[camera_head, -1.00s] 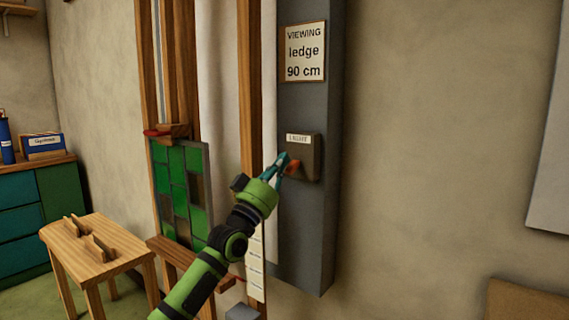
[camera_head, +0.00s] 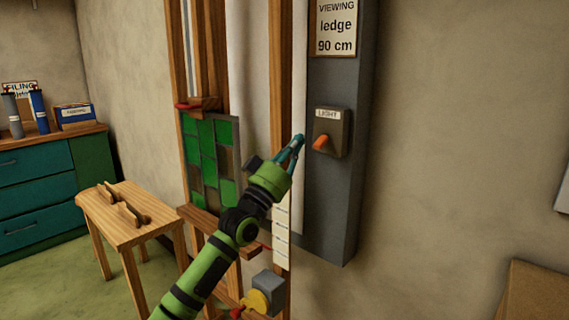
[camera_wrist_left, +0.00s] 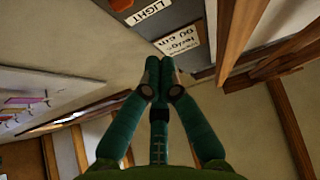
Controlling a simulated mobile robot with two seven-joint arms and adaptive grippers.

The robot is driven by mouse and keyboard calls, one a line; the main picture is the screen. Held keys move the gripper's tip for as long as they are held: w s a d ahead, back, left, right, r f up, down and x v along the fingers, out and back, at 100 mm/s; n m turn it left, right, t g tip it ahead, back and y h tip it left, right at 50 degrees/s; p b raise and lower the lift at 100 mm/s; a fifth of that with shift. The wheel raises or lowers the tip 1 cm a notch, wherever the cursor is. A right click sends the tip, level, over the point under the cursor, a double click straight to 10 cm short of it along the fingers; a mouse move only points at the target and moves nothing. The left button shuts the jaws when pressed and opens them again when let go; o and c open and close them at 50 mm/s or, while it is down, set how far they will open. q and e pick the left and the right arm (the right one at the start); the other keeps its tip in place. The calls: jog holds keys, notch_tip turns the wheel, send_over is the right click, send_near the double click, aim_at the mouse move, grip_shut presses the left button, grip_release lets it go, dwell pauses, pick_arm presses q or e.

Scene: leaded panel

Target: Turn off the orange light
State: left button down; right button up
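The lever points down and to the left. In the left wrist view the LIGHT label (camera_wrist_left: 148,12) is at the top edge. My left gripper (camera_head: 298,141) is just left of the lever in the head view, with a small gap between them. Its fingertips (camera_wrist_left: 160,68) are together in the left wrist view, with nothing seen between them. My right gripper is in neither view.
A green leaded panel (camera_head: 208,160) stands in a wooden frame behind my left arm. A small wooden bench (camera_head: 130,230) and a teal cabinet (camera_head: 35,190) are at the left. A grey box with a yellow knob (camera_head: 255,300) is low down.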

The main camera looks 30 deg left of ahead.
pick_arm(q)
jog(key=shift+b+v, duration=0.3)
jog(key=shift+v, duration=1.95)
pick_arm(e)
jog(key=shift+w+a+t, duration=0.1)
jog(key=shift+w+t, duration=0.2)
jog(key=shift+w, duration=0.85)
pick_arm(q)
jog(key=shift+f, duration=0.1)
jog(key=shift+w, duration=0.1)
